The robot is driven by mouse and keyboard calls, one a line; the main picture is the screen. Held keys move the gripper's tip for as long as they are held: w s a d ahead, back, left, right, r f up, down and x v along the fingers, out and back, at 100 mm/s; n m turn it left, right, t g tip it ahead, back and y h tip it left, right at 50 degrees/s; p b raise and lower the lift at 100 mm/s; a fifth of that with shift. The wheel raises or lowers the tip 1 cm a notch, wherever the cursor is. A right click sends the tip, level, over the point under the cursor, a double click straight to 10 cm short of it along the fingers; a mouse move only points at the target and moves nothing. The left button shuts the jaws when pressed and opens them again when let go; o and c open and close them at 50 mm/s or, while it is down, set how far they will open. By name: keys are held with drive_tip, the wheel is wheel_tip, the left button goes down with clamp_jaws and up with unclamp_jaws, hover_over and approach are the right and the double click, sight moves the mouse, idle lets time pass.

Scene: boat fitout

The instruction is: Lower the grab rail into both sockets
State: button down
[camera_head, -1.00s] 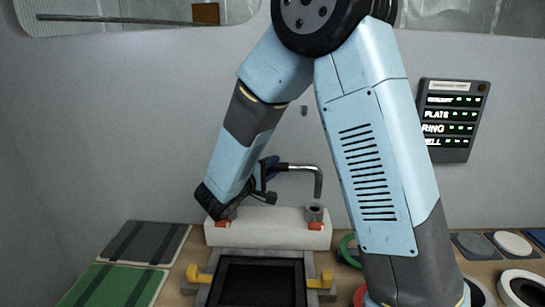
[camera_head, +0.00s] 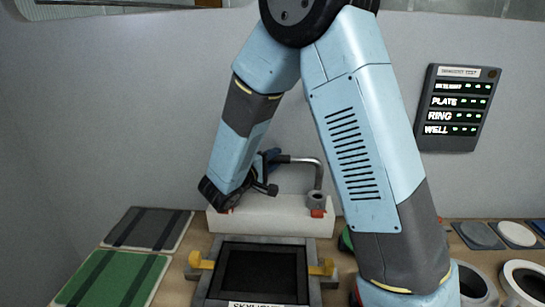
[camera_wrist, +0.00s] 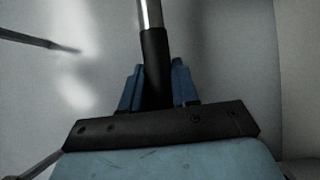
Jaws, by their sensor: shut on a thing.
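The grab rail (camera_head: 300,160) is a bent metal bar. Its right leg points down, with its lower end at the right socket (camera_head: 317,200); I cannot tell how deep it sits. The left socket is hidden behind my arm. Both sockets belong to a white block (camera_head: 270,213) at the wall. My gripper (camera_head: 267,168) is shut on the rail's horizontal part. In the wrist view, the blue fingers of my gripper (camera_wrist: 158,88) close on the rail's dark sleeve, and the shiny rail (camera_wrist: 149,14) runs up out of the picture.
A dark hatch frame (camera_head: 262,272) with yellow clamps stands before the block. Grey (camera_head: 150,229) and green (camera_head: 112,280) panels lie at left. Rings and discs (camera_head: 517,233) lie at right. A lit status panel (camera_head: 456,108) hangs on the wall.

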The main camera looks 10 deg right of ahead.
drive_tip(key=shift+f, duration=2.55)
drive_tip(key=shift+f, duration=0.15)
drive_tip(key=c, duration=0.8)
unclamp_jaws()
